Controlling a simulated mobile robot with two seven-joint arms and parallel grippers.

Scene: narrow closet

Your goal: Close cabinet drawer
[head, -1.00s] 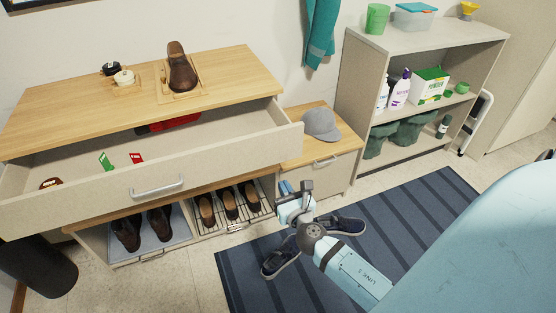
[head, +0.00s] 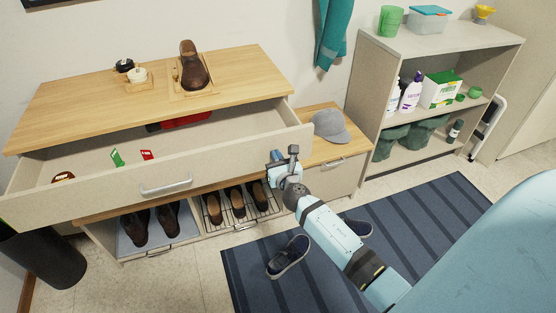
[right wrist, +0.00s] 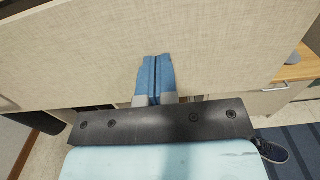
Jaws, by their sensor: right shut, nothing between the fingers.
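The cabinet drawer (head: 230,160) is pulled well out below the wooden cabinet top (head: 150,95), with a silver bar handle (head: 166,187) on its front. In the head view my right gripper (head: 273,157) is near the right end of the drawer front. In the right wrist view the drawer front (right wrist: 220,45) fills the upper part. The blue fingertips of my right gripper (right wrist: 156,75) are together, empty and pointing at that panel. I cannot tell whether they touch it. My left gripper is not in view.
Inside the drawer are a green item (head: 117,158) and a red item (head: 147,155). Shoes (head: 150,225) stand on the rack below. A grey cap (head: 330,125) lies on the low cabinet to the right. Navy shoes (head: 288,257) lie on the striped rug (head: 430,220).

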